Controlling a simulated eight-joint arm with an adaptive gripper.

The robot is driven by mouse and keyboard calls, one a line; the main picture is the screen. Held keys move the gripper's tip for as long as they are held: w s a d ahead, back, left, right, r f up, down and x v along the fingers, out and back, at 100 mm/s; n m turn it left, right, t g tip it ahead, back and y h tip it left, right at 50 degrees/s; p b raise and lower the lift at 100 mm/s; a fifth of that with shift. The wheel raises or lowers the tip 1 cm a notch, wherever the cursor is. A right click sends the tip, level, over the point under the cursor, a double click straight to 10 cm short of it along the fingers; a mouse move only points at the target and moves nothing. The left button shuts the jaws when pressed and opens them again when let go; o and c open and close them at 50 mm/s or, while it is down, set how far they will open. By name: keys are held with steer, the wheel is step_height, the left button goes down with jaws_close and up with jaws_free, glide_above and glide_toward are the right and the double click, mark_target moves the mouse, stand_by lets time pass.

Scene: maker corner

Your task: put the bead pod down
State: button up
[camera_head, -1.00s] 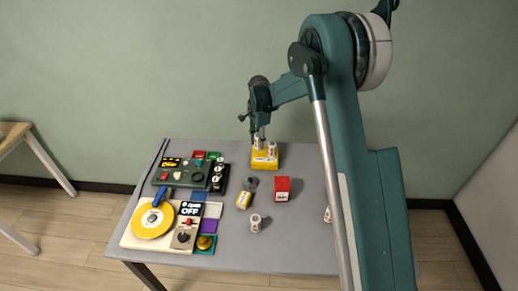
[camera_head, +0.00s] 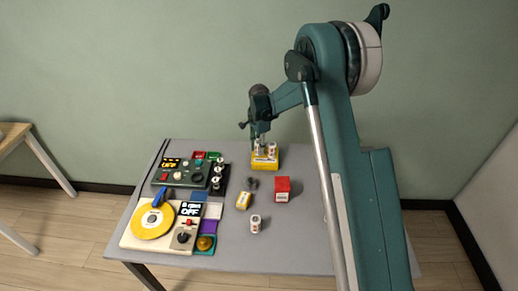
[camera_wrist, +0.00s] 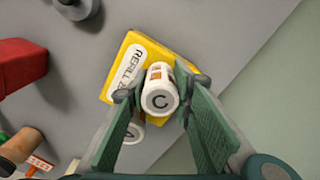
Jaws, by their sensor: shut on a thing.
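The bead pod, a white cylinder marked C (camera_wrist: 160,92), is between the fingers of my gripper (camera_wrist: 158,84) in the wrist view. My gripper is shut on it, above the yellow block labelled as a refill zone (camera_wrist: 112,88). The head view shows my gripper (camera_head: 260,139) at the yellow block (camera_head: 264,163) near the table's back edge, with the held pod (camera_head: 259,150) at its fingertips. A second white pod (camera_head: 272,149) stands beside it and shows partly behind a finger in the wrist view (camera_wrist: 134,131). I cannot tell whether the held pod touches the block.
A red box (camera_head: 282,189), a small dark grey object (camera_head: 251,183), a yellow-and-white item (camera_head: 243,201) and a white pod (camera_head: 255,224) lie in front. A control panel (camera_head: 182,172) and a yellow disc (camera_head: 152,221) are at left. The table's front right is fairly clear.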

steer(key=shift+f, duration=0.15)
steer(key=o, duration=0.9)
step_height(320, 180, up, 12)
steer(key=shift+r+p, duration=0.2)
steer(key=shift+p, duration=0.35)
stand_by(0.4)
